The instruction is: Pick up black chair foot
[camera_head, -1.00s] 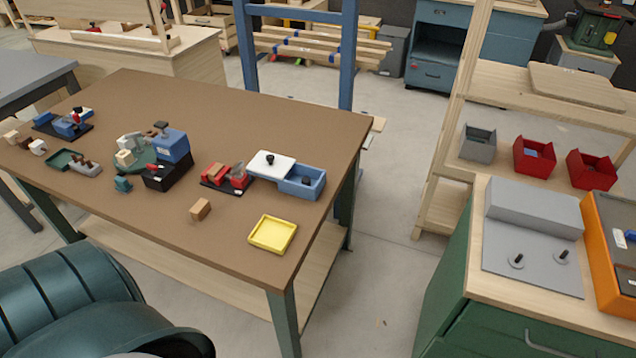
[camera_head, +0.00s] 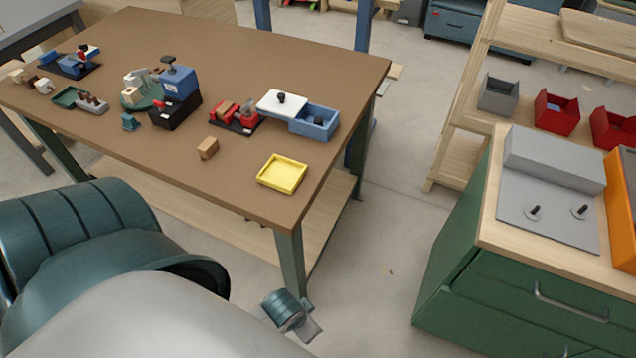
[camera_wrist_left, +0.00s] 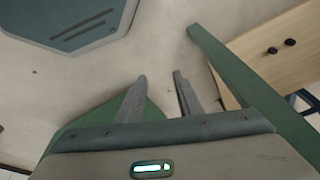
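Two small black round pieces lie on the pale wooden lower shelf (camera_wrist_left: 262,72) in the left wrist view: a left one (camera_wrist_left: 272,50) and a right one (camera_wrist_left: 290,42). They look like chair feet, but I cannot be sure. My left gripper (camera_wrist_left: 159,78) is open and empty, its fingers apart over the floor, to the left of the shelf and touching nothing. In the head view, part of my left arm shows low in the picture, and I cannot make out the fingers there. My right gripper is not in view.
The brown table (camera_head: 290,65) bears a yellow tray (camera_head: 283,174), a blue box (camera_head: 316,124), a wooden block (camera_head: 208,148) and several fixtures. A green table leg (camera_wrist_left: 240,70) stands between gripper and shelf. A green cabinet (camera_head: 500,300) is at right.

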